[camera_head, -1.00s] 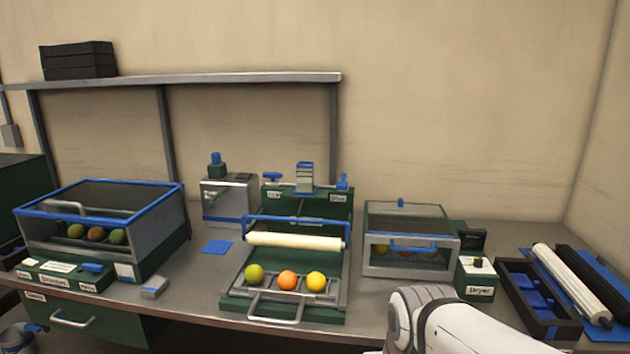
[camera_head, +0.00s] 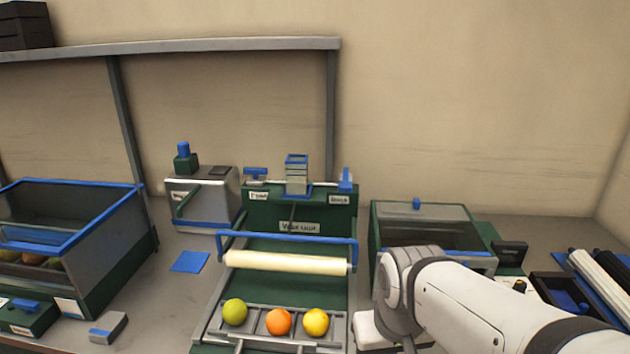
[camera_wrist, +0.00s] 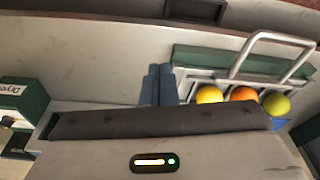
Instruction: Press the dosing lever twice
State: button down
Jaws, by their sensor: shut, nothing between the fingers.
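The green waxing unit (camera_head: 260,210) stands at the middle of the bench. On its back panel are a blue T-shaped handle (camera_head: 255,173) at left and a blue upright lever (camera_head: 345,180) at right. Each has a small label below it, too small to read surely, so I cannot tell which is the dosing lever. A blue-rimmed clear column (camera_head: 297,173) stands between them. My gripper (camera_wrist: 158,70) is shut and empty in the wrist view, its blue-grey fingers together beside the fruit tray. It touches neither lever.
A cream roller (camera_head: 285,262) under a blue bar lies before the panel. A green, an orange and a yellow fruit (camera_head: 316,321) sit on the front rack. A glass-topped box (camera_head: 430,225) stands right, a blue-rimmed bin (camera_head: 105,250) left.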

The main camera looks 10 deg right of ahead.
notch_tip(320, 180, up, 23)
jog(key=m+t+y+p, duration=0.4)
jog(key=t+p, duration=0.2)
jog(key=p, duration=0.9)
send_over(347, 186)
jog(key=shift+d, duration=0.1)
jog(key=shift+f+b, duration=0.2)
jog(key=shift+b, duration=0.15)
notch_tip(347, 186, down, 8)
jog(key=b, duration=0.6)
jog(key=shift+r, duration=0.1)
jog(key=shift+f+b, duration=0.45)
jog(key=shift+f+b, duration=0.35)
jog(key=shift+b, duration=0.25)
